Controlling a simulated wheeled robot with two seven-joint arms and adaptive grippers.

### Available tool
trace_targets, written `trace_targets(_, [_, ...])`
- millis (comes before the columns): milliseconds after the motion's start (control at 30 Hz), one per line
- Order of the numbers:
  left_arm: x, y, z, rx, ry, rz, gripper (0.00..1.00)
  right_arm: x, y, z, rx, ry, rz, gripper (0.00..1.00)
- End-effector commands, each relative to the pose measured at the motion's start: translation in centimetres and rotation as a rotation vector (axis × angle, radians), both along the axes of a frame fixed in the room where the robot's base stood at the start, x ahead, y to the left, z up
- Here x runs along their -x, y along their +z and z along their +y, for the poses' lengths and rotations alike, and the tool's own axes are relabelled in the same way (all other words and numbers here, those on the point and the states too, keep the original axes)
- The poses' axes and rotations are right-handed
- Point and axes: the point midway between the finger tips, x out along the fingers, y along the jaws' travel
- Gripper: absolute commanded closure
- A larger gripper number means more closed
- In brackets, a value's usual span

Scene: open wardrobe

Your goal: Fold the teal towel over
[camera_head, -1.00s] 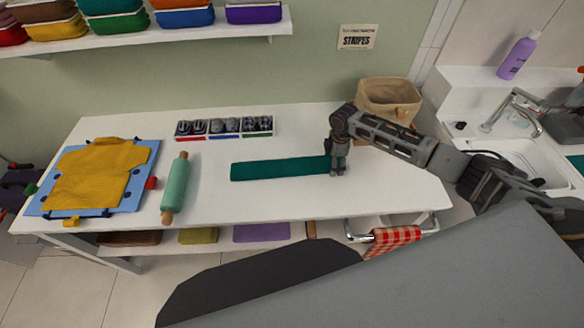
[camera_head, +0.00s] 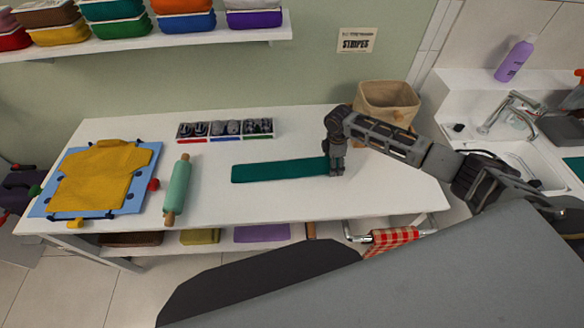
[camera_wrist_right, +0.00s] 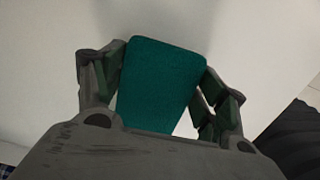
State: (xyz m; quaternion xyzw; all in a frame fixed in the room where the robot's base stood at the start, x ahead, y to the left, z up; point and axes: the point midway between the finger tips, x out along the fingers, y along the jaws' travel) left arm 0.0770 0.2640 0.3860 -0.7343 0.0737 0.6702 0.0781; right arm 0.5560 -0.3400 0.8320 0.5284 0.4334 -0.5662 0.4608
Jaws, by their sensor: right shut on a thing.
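The teal towel (camera_head: 278,171) lies as a long, narrow, flat strip on the white table. My right gripper (camera_head: 336,173) is down at the towel's right end, with its fingers pointing at the tabletop. In the right wrist view the teal towel (camera_wrist_right: 163,85) runs between the two fingers of my right gripper (camera_wrist_right: 166,72), which is shut on it. The fingers hide part of the towel's end in the head view. My left gripper is not in view.
On the white table (camera_head: 250,205), a green rolling pin (camera_head: 177,187) and a blue board (camera_head: 60,208) with a yellow garment (camera_head: 105,178) lie left. A divided box (camera_head: 226,138) stands behind the towel, a beige basket (camera_head: 386,103) at the back right. The table in front of the towel is clear.

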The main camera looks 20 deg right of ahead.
Motion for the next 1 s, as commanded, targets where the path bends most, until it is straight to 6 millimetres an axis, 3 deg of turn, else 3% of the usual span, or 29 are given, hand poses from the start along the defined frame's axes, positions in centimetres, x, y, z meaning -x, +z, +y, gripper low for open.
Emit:
trace_targets(500, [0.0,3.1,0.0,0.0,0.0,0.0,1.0,-0.2,2.7,0.3,0.101,0.001,0.017,0.37])
trace_targets(1000, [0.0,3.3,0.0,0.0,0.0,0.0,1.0,-0.2,2.9,0.4,0.113,0.0,0.02,0.37])
